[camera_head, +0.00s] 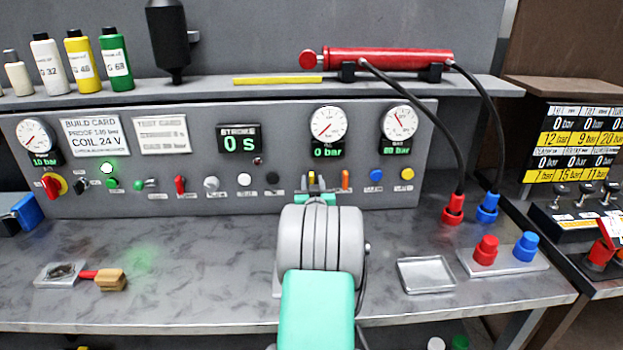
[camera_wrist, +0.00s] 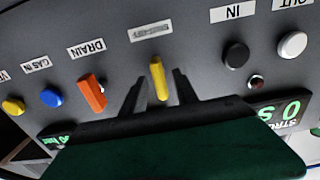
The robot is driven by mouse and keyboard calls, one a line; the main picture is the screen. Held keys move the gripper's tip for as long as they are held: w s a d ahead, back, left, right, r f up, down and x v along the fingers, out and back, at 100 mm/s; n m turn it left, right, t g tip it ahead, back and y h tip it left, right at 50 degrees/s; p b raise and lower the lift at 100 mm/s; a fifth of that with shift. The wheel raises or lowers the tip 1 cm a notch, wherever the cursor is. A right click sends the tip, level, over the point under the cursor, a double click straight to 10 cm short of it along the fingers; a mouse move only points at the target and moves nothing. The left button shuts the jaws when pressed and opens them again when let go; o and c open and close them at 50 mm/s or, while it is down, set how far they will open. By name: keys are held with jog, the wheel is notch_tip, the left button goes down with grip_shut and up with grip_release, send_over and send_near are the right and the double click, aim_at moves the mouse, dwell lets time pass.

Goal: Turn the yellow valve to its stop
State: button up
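The yellow valve (camera_wrist: 159,80) is a narrow lever handle on the grey panel, under a blurred label in the wrist view. It stands close to upright there, slightly tilted. In the head view only a small part of the yellow valve (camera_head: 311,179) shows above my gripper (camera_head: 317,196). In the wrist view the two dark fingers of my gripper (camera_wrist: 158,86) stand apart, one on each side of the handle, with visible gaps. My gripper is open, and I see no contact with the handle. The dark green hand body hides the lower part of the wrist view.
The orange DRAIN handle (camera_wrist: 92,93) is close beside one finger. The black IN button (camera_wrist: 236,55) and a small red lamp (camera_wrist: 256,82) lie on the other side. On the bench are an empty metal tray (camera_head: 426,274) and a brush (camera_head: 108,279). Hoses hang at the right.

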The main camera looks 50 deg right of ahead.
jog(key=shift+w+d, duration=0.4)
jog(key=shift+d, duration=0.05)
jog(key=shift+c, duration=0.4)
grip_shut()
